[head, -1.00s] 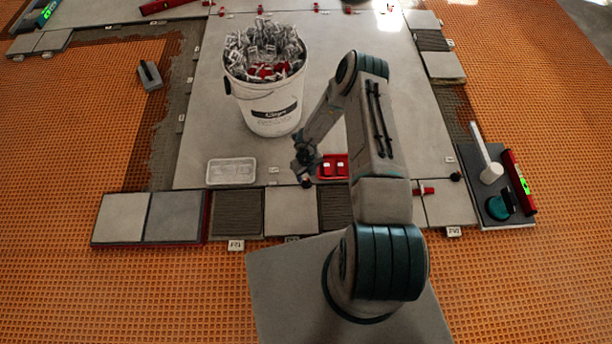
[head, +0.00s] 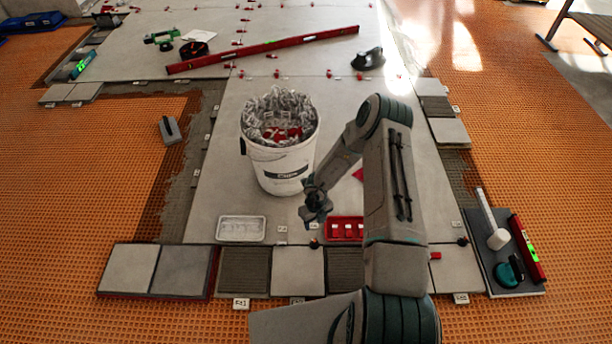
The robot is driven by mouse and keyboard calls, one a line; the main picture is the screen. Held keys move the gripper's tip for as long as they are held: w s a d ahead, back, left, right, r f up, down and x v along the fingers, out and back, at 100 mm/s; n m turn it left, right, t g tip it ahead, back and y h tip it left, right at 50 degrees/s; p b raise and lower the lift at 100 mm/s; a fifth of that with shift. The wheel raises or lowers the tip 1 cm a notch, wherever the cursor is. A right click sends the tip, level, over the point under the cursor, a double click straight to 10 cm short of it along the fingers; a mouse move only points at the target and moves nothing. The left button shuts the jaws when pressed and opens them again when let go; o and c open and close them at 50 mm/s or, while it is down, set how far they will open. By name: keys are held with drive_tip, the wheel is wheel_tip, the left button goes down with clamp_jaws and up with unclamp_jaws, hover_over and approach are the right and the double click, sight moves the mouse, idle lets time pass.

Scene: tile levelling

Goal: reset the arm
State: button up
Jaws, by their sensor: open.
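My gripper (head: 316,214) hangs at the end of my bent arm, above the pale tiled floor. It is open, and I see nothing between its fingers. It is just right of and in front of the white bucket (head: 284,170), which is full of clear clips with some red pieces. A red tray (head: 345,229) with red pieces lies to the right of my gripper, partly hidden by my arm. A clear tray (head: 241,228) lies to its left.
A grey board (head: 500,272) at right bears a white-headed mallet (head: 495,235), a teal tool (head: 509,270) and a red level (head: 527,248). A long red level (head: 265,50) lies at the back. A trowel (head: 169,129) lies at left. Open tile surface lies right of the bucket.

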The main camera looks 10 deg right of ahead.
drive_tip(key=w+a+r+n+t+y+p, duration=0.15)
drive_tip(key=w+r+n+p, duration=0.25)
drive_tip(key=r, duration=0.9)
drive_tip(key=w+r+n+t+p, duration=0.3)
drive_tip(key=w+r+n+p, duration=0.15)
drive_tip(key=r, duration=0.95)
drive_tip(key=s+a+r+n+y+p, duration=0.1)
drive_tip(key=a+r+n+p, duration=0.2)
drive_tip(key=r, duration=0.8)
drive_tip(key=s+a+r+n+y+p, duration=0.1)
drive_tip(key=s+r+n+p, duration=0.3)
drive_tip(key=r, duration=0.7)
drive_tip(key=s+r+n+p, duration=0.3)
drive_tip(key=s+r+n, duration=0.2)
drive_tip(key=r, duration=0.5)
drive_tip(key=s+r+n+p, duration=0.3)
drive_tip(key=s+r+n, duration=0.25)
drive_tip(key=r, duration=0.45)
drive_tip(key=s+d+r+n+g+h+p, duration=0.1)
drive_tip(key=s+d+r+n+p, duration=0.1)
drive_tip(key=s+r, duration=0.3)
drive_tip(key=s+d+r+n+h+p, duration=0.2)
drive_tip(key=s+d+r+n+p, duration=0.1)
drive_tip(key=s, duration=0.7)
wheel_tip(320, 180, up, 3)
drive_tip(key=shift+s+d+f+n+g+p, duration=0.15)
drive_tip(key=shift+s+n+g+p, duration=0.3)
drive_tip(key=shift+p, duration=0.55)
